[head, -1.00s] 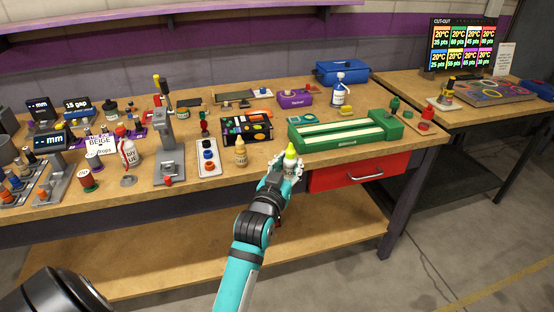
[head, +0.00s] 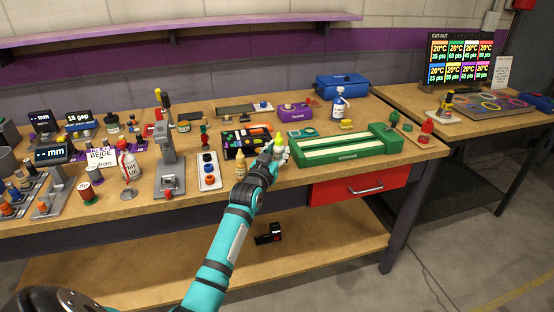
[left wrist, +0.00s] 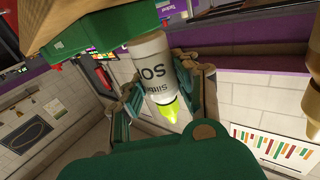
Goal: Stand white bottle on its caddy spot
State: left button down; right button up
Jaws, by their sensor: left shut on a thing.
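The white bottle with a yellow-green tip (left wrist: 152,66) is held between the fingers of my left gripper (left wrist: 166,92). In the head view my left gripper (head: 277,153) is above the front of the workbench, with the bottle's yellow-green tip (head: 278,137) up. The gripper hides most of the bottle there, and whether its base touches the bench is hidden. A black tray with coloured compartments (head: 229,152), which may be the caddy, lies just left of the gripper. I cannot make out the bottle's spot. My right gripper is not in view.
The green slot track (head: 345,155) lies close on the right. A white tray with coloured knobs (head: 208,183) and a grey press (head: 171,180) stand farther left. A red drawer (head: 360,187) is below the bench top.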

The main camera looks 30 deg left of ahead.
aim_at(277, 159)
pick_arm(q)
jog(key=f, duration=0.3)
jog(key=shift+w+a+p, duration=0.35)
jog(key=shift+a+p, duration=0.05)
jog(key=shift+f, duration=0.15)
jog(key=shift+f, duration=0.15)
jog(key=c, duration=1)
grip_release()
jog(key=shift+f+b, duration=0.15)
jog(key=shift+b, duration=0.5)
jog(key=v, duration=1.7)
jog(key=shift+s+a+f, duration=0.2)
jog(key=shift+s+a, duration=0.1)
jog(key=shift+s, duration=0.05)
jog(key=shift+f, duration=0.1)
